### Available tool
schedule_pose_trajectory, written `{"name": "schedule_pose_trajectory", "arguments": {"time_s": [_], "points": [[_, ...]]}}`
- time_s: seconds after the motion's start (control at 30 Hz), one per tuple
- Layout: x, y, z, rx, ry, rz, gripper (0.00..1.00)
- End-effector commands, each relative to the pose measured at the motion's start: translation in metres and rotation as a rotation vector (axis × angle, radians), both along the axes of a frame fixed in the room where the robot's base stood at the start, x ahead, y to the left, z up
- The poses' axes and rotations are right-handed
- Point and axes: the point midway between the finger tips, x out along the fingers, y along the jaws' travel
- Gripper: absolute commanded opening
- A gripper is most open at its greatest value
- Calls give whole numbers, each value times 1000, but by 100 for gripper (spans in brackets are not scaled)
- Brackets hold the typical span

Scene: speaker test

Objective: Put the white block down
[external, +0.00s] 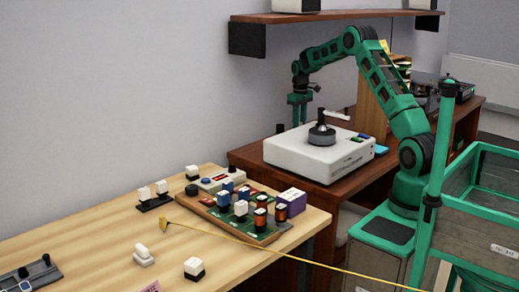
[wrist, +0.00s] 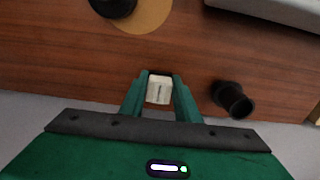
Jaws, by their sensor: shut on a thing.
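My gripper (wrist: 160,82) is shut on a white block (wrist: 159,92) with faint dark marking, held between its two green fingers. In the wrist view the block is over a brown wooden surface (wrist: 60,70); I cannot tell whether it touches it. In the external view my gripper (external: 299,112) points down behind the white device (external: 318,155) on the dark brown table (external: 250,158). The held block cannot be made out there.
A black cylinder (wrist: 233,99) stands right of the gripper. A black round thing (wrist: 113,5) and a tan disc (wrist: 146,14) lie beyond. A shelf (external: 330,16) hangs above. The light wooden table (external: 90,235) holds a component board (external: 225,220) and several small blocks.

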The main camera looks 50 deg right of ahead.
Motion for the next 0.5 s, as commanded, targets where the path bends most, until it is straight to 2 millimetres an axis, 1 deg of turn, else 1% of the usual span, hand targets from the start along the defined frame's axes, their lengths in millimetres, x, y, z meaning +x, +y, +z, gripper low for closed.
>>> {"name": "schedule_pose_trajectory", "arguments": {"time_s": [0.07, 0.37, 0.4, 0.43, 0.47, 0.5], "points": [[0, 0, -4, 0, -1, 0, 7], [0, 0, -6, 0, -1, 0, 7], [0, 0, -6, 0, -1, 0, 36], [0, 0, -6, -1, -1, 0, 43], [0, 0, -6, -1, -1, 0, 48], [0, 0, -6, 0, -1, 0, 48]]}}
